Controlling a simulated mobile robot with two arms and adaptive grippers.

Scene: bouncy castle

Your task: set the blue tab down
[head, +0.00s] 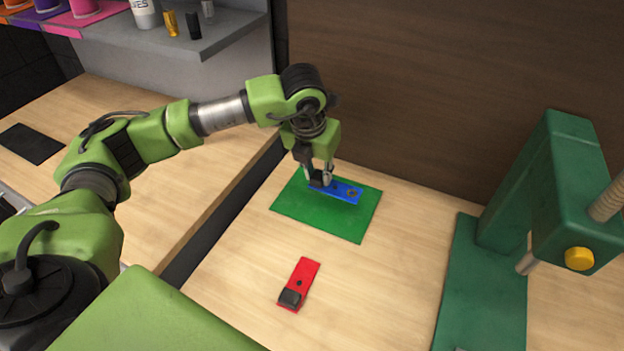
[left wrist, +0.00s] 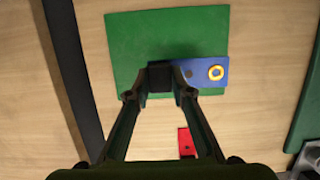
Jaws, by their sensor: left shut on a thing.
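The blue tab (head: 345,191) is a flat blue strip with a hole and a ring near its right end. In the left wrist view the blue tab (left wrist: 207,72) shows a yellow ring around its hole. My left gripper (head: 319,180) is shut on the left end of the tab, by a black block there. In the left wrist view the fingertips (left wrist: 160,84) close on this black block. The tab is over the green mat (head: 320,216); I cannot tell whether it touches the mat. My right gripper is not in view.
A red tab (head: 303,276) with a black block lies on the wooden table in front of the mat. A green press (head: 555,190) with a yellow knob stands at the right. A grey shelf (head: 225,38) holds small items at the upper left. The table between mat and press is clear.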

